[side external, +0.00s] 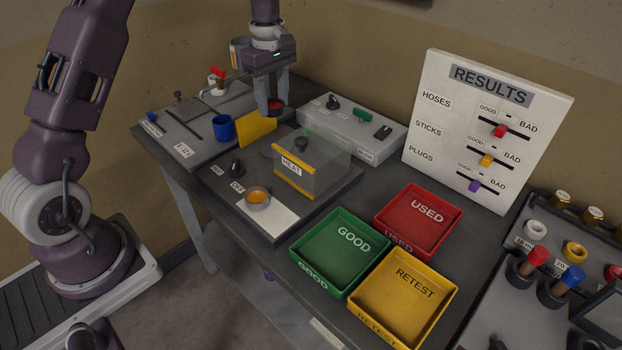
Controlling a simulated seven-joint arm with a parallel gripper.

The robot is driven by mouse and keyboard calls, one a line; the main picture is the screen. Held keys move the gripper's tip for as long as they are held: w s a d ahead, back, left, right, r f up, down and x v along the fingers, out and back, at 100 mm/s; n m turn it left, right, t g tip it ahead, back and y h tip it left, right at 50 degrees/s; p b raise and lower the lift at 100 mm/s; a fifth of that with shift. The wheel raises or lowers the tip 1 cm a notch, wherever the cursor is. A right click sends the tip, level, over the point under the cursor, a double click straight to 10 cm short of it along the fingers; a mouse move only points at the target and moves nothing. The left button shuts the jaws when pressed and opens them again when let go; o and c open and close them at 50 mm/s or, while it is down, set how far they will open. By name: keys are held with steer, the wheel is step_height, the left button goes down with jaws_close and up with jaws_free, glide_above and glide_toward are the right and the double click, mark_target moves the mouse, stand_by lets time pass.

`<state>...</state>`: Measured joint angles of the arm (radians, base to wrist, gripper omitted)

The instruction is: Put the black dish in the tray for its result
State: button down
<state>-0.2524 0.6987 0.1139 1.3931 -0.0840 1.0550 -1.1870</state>
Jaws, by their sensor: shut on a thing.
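My gripper (274,102) is at the back of the bench, pointing down, with its fingers around a small dark dish (275,107) that shows red inside. The dish is partly hidden by the fingers, and I cannot tell whether it touches the surface below. A green GOOD tray (340,243), a red USED tray (416,221) and a yellow RETEST tray (403,296) stand together at the front right and look empty. The white RESULTS board (487,127) stands behind them, with red, yellow and purple sliders for hoses, sticks and plugs.
A clear HEAT cover (314,160) and a metal dish with orange contents (258,198) are mid-bench. A blue cup (222,128) and a yellow plate (257,131) are near my gripper. A grey switch box (352,128) stands right. Racks of coloured plugs (569,280) are far right.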

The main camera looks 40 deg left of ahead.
step_height(320, 180, up, 5)
steer(key=shift+f, duration=0.1)
steer(key=shift+d, duration=0.35)
steer(key=s+d+m, duration=0.3)
steer(key=d+m, duration=0.2)
steer(key=d, duration=1.2)
steer(key=m, duration=0.4)
glide_toward(340, 255)
step_height(340, 255, down, 6)
steer(key=c, duration=0.7)
jaws_free()
steer(key=shift+f, duration=0.15)
steer(key=shift+c, duration=0.2)
